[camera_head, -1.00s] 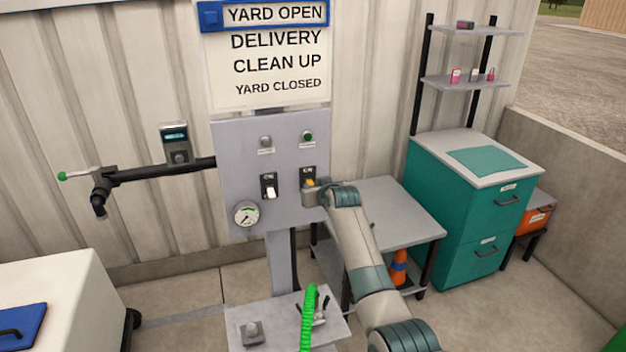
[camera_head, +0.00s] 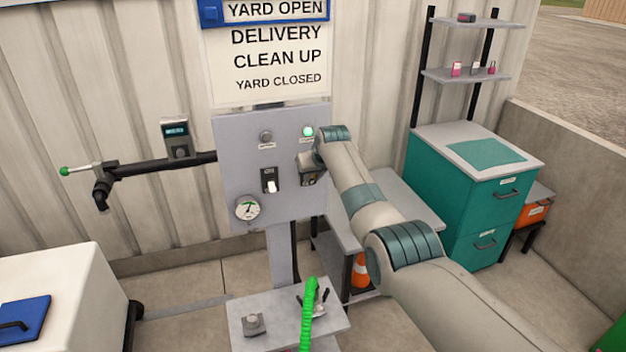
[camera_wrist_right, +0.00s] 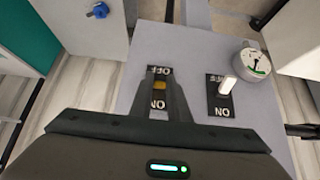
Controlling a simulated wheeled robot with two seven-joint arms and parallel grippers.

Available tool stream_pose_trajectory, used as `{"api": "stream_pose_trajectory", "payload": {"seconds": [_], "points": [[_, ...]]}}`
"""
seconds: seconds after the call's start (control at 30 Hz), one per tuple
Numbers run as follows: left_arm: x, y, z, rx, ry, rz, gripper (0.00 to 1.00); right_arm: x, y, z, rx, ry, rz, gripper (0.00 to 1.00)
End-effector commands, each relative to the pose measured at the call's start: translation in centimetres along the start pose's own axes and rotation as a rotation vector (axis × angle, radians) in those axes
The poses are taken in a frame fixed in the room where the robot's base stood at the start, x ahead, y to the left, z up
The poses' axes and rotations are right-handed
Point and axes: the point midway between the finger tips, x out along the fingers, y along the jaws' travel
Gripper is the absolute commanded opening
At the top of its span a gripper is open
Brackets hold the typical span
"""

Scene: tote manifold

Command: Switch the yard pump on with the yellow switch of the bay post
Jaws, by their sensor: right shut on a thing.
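The bay post's grey panel (camera_head: 233,135) stands against the wall. Its yellow switch (camera_wrist_right: 159,86) shows in the right wrist view at my right gripper's fingertips, between the OFF and ON lettering of its plate; its tilt is hard to judge. My right gripper (camera_head: 309,170) covers it in the head view and is shut on it. Above it on the panel, a green lamp (camera_head: 308,131) shines brightly. To the left, a second switch with a white lever (camera_head: 271,186) is free; it also shows in the right wrist view (camera_wrist_right: 228,86). My left gripper is not in view.
A round gauge (camera_head: 247,208) sits at the panel's lower left. A black pipe (camera_head: 140,172) with a green-tipped handle runs left. A side table (camera_head: 412,200) and teal cabinet (camera_head: 455,185) stand right. A green hose (camera_head: 308,315) rises at the post's foot shelf (camera_head: 272,303).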

Motion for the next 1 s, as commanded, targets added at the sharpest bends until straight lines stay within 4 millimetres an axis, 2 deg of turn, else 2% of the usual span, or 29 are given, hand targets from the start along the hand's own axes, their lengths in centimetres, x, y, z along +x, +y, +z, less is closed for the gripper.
{"api": "stream_pose_trajectory", "payload": {"seconds": [0.63,0.67,0.73,1.0], "points": [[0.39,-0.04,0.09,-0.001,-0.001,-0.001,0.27,-0.05,0.00,-0.13,0.000,-0.031,0.000,0.00],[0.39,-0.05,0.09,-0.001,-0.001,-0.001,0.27,-0.05,0.00,-0.13,0.000,-0.031,0.000,0.18],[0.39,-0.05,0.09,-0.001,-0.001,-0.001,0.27,-0.05,0.00,-0.13,0.000,-0.031,0.000,0.34],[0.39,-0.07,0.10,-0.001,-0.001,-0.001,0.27,-0.05,0.00,-0.13,0.000,-0.031,0.000,0.34]]}}
